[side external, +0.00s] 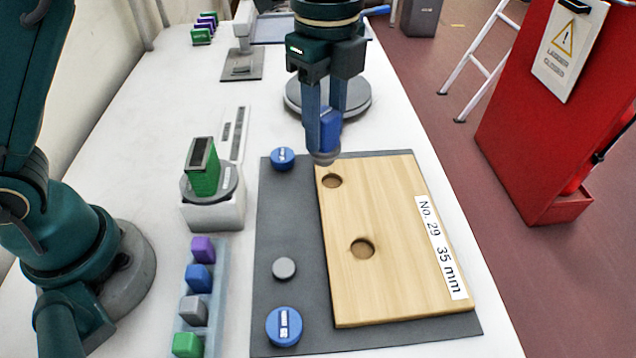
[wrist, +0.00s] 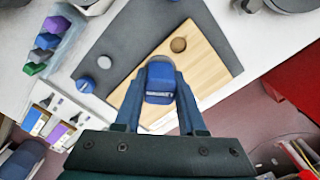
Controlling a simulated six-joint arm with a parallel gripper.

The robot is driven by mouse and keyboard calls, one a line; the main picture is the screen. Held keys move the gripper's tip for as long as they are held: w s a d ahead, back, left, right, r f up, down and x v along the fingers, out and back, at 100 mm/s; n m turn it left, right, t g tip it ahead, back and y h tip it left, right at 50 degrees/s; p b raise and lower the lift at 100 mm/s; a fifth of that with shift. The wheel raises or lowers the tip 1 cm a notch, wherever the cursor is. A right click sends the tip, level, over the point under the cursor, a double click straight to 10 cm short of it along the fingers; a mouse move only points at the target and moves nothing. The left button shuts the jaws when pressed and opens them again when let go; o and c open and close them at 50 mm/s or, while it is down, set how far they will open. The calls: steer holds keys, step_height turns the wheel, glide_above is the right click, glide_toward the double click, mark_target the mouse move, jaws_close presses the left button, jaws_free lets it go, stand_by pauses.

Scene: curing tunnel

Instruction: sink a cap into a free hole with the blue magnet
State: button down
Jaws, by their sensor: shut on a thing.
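My gripper (side external: 323,135) is shut on the blue magnet (side external: 331,124); it shows between the fingers in the wrist view (wrist: 160,80). A round grey piece (side external: 325,158) is at the magnet's lower end; I cannot tell whether it is a cap or the magnet's foot. They are near the far left corner of the wooden board (side external: 400,215). The board has a far hole (side external: 331,181) and a nearer hole (side external: 361,249), both looking empty. On the grey mat (side external: 275,220) lie a grey cap (side external: 285,268) and two blue round pieces (side external: 283,158) (side external: 284,326).
A rack (side external: 216,280) of purple, blue, grey and green blocks stands left of the mat. A green block (side external: 203,170) stands on a white device (side external: 217,212). A round grey plate (side external: 360,97) lies behind my gripper. A red cabinet (side external: 545,120) stands at right.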

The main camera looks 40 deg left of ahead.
steer(key=shift+n, duration=0.3)
steer(key=shift+w+a+f, duration=0.2)
steer(key=shift+w+f, duration=0.4)
steer(key=shift+f, duration=0.65)
steer(key=shift+w+a+f, duration=0.2)
steer(key=shift+w+f, duration=0.4)
steer(key=shift+f, duration=0.7)
steer(key=shift+w+a+f, duration=0.2)
steer(key=shift+w+f, duration=0.4)
steer(key=shift+f, duration=0.65)
steer(key=shift+f, duration=0.95)
steer(key=shift+r, duration=0.1)
stand_by(0.4)
step_height(320, 180, up, 7)
stand_by(1.0)
stand_by(0.5)
